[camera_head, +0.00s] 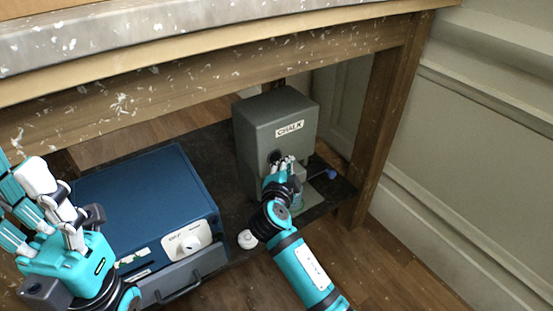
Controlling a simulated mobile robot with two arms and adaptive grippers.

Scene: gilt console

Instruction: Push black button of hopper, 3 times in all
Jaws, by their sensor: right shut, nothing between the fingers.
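The hopper (271,115) is a grey-green box with a white "CHALK" label (290,129), standing on a dark low shelf. Its black button (274,156) is a dark round spot on the front face, partly hidden by my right gripper. My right gripper (284,163) is shut and empty, with its fingertips at the front of the hopper, right beside the button. I cannot tell whether they touch it. My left gripper (38,205) is at the far left, with its fingers spread and empty, in front of the blue box and away from the hopper.
A blue box (145,193) with a white dial (188,243) and a front drawer handle stands left of the hopper. A small white round object (247,239) lies near my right forearm. The table edge (200,75) hangs above; a wooden leg (383,120) stands to the right.

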